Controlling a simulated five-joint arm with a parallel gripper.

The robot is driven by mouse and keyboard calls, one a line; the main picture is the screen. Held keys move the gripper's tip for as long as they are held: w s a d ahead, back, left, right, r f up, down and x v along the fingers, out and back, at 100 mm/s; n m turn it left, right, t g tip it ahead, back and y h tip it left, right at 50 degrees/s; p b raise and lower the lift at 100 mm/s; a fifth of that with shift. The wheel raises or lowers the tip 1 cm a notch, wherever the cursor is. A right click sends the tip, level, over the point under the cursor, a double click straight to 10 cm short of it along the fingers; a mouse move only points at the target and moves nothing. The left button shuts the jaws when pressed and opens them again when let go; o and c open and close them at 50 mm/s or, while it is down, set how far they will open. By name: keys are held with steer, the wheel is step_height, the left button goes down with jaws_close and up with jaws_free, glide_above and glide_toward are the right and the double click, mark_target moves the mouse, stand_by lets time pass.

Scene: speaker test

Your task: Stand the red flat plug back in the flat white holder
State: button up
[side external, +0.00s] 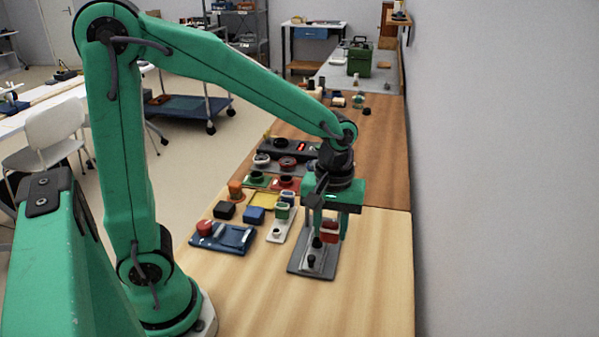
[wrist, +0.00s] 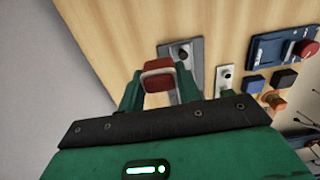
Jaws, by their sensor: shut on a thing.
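The red flat plug (side external: 329,227) is between the fingers of my gripper (side external: 328,222), above the far part of a dark grey plate (side external: 298,264). In the wrist view the plug (wrist: 158,82) shows as a red block between the green fingers of my gripper (wrist: 157,88). A pale band runs around it; I cannot tell whether this is part of the plug or the rim of the white holder. My gripper is shut on the plug. The plug's lower end is hidden, so I cannot tell whether it touches the plate or a holder.
A black knob (side external: 311,260) stands on the near part of the grey plate. Left of it are a white plate (side external: 275,238), a blue tray (side external: 235,240) and several coloured blocks. Bare wooden table (side external: 370,270) lies to the right, up to the wall.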

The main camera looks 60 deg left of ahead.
steer(key=shift+a, duration=0.1)
stand_by(0.3)
steer(key=s+a+f, duration=0.1)
steer(key=a+f, duration=0.2)
steer(key=a, duration=1.6)
steer(key=shift+s+a+f, duration=0.15)
steer(key=shift+s+a, duration=0.25)
steer(key=shift+f, duration=0.15)
steer(key=shift+f, duration=3.3)
steer(key=shift+f, duration=1)
steer(key=o, duration=1.1)
steer(key=shift+r, duration=0.1)
